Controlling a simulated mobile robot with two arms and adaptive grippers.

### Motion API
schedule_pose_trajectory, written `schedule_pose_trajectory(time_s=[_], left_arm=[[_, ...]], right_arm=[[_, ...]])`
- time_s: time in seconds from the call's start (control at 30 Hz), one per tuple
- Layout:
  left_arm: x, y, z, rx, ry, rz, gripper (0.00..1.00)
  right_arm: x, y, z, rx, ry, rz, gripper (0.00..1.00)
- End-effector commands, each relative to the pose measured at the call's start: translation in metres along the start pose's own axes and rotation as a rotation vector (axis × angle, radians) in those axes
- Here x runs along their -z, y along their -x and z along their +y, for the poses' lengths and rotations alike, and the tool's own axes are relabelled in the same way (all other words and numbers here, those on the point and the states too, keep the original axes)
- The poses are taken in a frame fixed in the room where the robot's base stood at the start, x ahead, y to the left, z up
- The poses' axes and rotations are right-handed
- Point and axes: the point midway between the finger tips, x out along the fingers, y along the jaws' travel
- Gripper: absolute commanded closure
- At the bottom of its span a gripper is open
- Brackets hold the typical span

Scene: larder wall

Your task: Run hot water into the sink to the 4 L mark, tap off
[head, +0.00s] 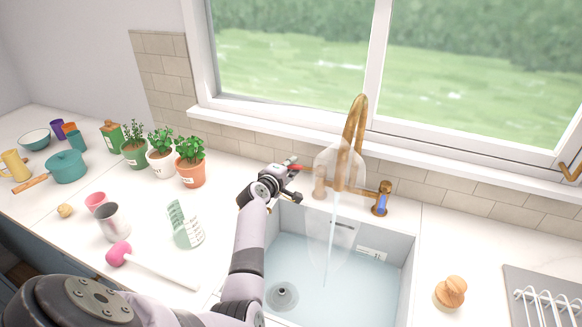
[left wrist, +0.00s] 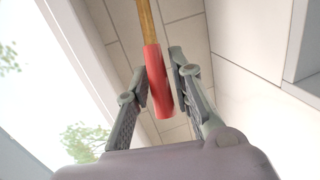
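The brass tap (head: 355,125) stands behind the sink (head: 410,255), with a stream of water (head: 333,235) falling from its spout and a pale translucent haze around it. My left gripper (head: 296,172) is at the red hot lever (head: 297,167). In the left wrist view the fingers (left wrist: 160,72) lie close on both sides of the red lever (left wrist: 158,85) and appear shut on it. The blue cold lever (head: 382,204) is on the right. The drain (head: 282,296) shows through the pale blue basin. A small marked label (head: 372,254) is on the back wall; I cannot read the water level. My right gripper is out of view.
A wooden-knobbed brush (head: 450,292) and a dish rack (head: 540,305) are on the right. The window sill (head: 430,150) runs behind.

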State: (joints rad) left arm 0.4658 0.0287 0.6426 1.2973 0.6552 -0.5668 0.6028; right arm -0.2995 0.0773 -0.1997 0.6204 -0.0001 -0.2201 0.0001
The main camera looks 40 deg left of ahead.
Motion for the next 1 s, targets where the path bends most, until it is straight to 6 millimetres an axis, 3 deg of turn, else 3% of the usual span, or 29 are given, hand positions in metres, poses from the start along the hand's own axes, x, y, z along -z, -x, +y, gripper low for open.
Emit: schedule_pose_trajectory(time_s=[0.27, 1.0], left_arm=[[-0.0002, 0.0001, -0.0003, 0.000, 0.000, 0.000, 0.99], [-0.0006, -0.0017, 0.0000, 0.001, 0.005, 0.005, 1.00]], right_arm=[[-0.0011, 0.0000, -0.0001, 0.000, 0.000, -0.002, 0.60], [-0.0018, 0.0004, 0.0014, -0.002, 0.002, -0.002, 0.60]])
